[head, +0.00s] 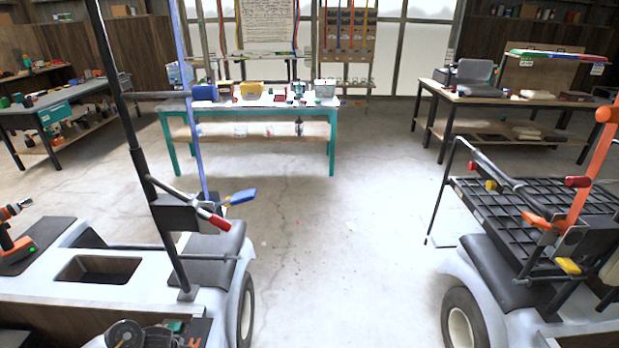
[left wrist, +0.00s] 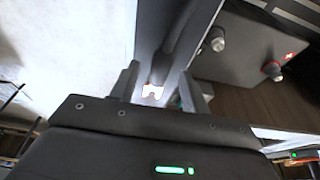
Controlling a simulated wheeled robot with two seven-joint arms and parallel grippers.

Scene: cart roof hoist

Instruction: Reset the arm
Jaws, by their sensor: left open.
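My left gripper (left wrist: 160,85) shows in the left wrist view, its two dark fingers apart. I see nothing held between them. A grey beam runs beyond the fingers, and a small bright orange-white patch shows in the gap; I cannot tell how far off these are. I cannot make out either gripper in the head view. A white cart (head: 60,285) with a black seat stands at the left of the head view. Another cart, with a black slatted rack (head: 545,205), stands at the right.
A teal-legged table (head: 165,128) with boxes stands at the back. Workbenches (head: 60,97) and (head: 468,97) stand left and right. Upright posts rise from the left cart, and an orange post (head: 588,165) from the right one. The concrete floor (head: 340,240) between the carts is clear.

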